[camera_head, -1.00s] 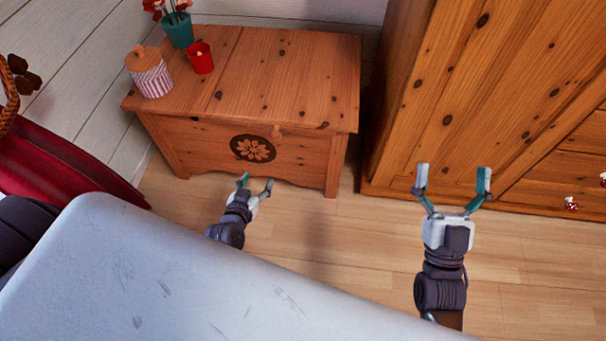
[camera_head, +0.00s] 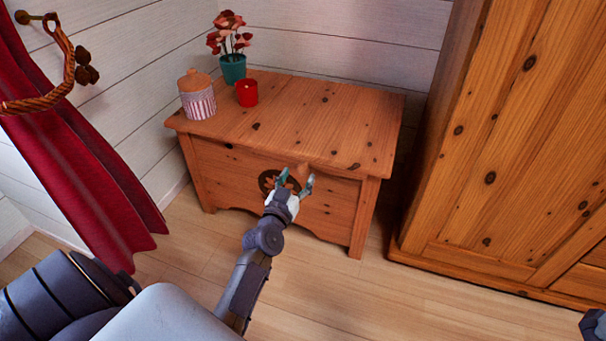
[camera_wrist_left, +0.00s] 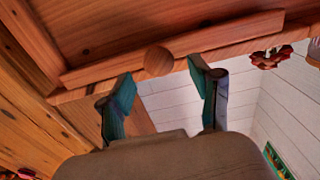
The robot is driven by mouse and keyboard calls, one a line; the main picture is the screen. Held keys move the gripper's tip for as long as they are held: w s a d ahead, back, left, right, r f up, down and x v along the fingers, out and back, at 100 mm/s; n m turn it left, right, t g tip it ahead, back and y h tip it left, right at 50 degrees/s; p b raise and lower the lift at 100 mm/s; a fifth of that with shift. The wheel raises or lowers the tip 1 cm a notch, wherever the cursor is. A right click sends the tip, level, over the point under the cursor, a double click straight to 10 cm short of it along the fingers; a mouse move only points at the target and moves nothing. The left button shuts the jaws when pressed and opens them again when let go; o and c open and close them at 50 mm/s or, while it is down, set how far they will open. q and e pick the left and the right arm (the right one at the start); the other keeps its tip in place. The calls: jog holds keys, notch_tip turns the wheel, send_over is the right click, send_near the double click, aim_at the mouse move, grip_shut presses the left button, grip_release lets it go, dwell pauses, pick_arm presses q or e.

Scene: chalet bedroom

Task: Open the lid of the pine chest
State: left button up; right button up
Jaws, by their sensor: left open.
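The pine chest (camera_head: 285,200) stands against the plank wall, its lid (camera_head: 320,125) down. A small wooden knob (camera_head: 303,170) sits at the lid's front edge, above a dark round flower emblem (camera_head: 267,181) partly hidden by my gripper. My left gripper (camera_head: 296,182) is open in front of the chest, its fingertips just below the knob. In the left wrist view the round knob (camera_wrist_left: 158,61) shows just beyond and between the spread fingertips (camera_wrist_left: 160,75), with nothing held. Only a sliver of my right gripper (camera_head: 595,326) shows at the lower right corner; its fingers are not visible.
On the lid's left part stand a striped jar (camera_head: 198,103) with a wooden top, a red cup (camera_head: 246,94) and a teal pot (camera_head: 232,70) with red flowers. A wardrobe (camera_head: 490,150) stands right, a red curtain (camera_head: 75,150) left. Floor in front is clear.

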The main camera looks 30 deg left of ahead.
aim_at(301, 171)
pick_arm(q)
jog(key=shift+b+x, duration=0.5)
jog(key=shift+x, duration=1.65)
jog(key=shift+c, duration=0.3)
grip_shut()
